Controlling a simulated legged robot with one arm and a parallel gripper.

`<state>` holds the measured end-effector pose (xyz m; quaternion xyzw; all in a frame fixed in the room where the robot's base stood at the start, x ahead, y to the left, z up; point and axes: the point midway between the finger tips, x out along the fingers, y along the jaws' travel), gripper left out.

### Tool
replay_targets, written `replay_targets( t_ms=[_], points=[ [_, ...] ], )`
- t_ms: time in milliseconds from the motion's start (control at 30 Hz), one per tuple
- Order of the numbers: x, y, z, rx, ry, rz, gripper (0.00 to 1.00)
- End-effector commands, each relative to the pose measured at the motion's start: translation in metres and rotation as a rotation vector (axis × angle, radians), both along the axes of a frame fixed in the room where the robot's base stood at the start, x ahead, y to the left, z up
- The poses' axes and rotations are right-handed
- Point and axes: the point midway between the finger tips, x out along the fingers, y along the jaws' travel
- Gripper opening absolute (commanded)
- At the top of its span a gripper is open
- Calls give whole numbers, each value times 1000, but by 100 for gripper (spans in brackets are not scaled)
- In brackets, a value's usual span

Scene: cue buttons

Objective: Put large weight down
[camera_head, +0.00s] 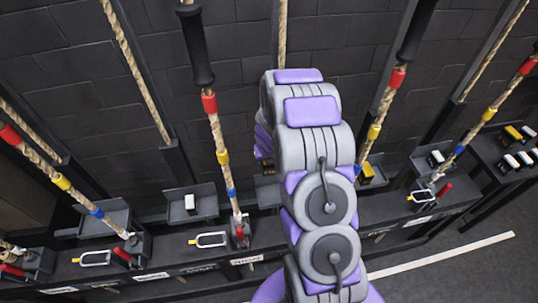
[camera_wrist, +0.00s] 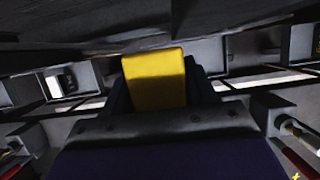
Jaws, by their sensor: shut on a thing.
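In the wrist view, a yellow block (camera_wrist: 152,78), which looks like the large weight, sits between the dark fingers of my gripper (camera_wrist: 158,82). The gripper is shut on it. The block's lower end is hidden by the gripper body. In the head view my arm stands in the middle and hides most of the gripper and what it holds. A yellow-topped block (camera_head: 367,172) shows just right of the arm, at a small tray. I cannot tell whether it is the held one.
A long dark bench (camera_head: 160,262) with trays and metal clips runs along the wall. A white block (camera_head: 190,202) sits on a tray to the left, another (camera_head: 435,158) to the right. Ropes with coloured bands (camera_head: 218,140) rise from the bench. Several blocks (camera_head: 520,160) lie at far right.

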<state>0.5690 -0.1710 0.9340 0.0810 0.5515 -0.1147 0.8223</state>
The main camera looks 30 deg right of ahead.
Motion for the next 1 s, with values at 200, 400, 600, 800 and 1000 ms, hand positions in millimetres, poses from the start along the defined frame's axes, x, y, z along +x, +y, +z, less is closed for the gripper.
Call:
replay_targets(
  t_ms=[200,400,600,800,1000],
  points=[
    [1,0,-41,2,-1,2,0],
    [1,-7,-78,9,-4,0,0],
    [1,-6,-115,6,-2,0,0],
    [2,0,-150,1,1,3,0],
    [0,-1,-169,3,-2,2,0]
  ],
)
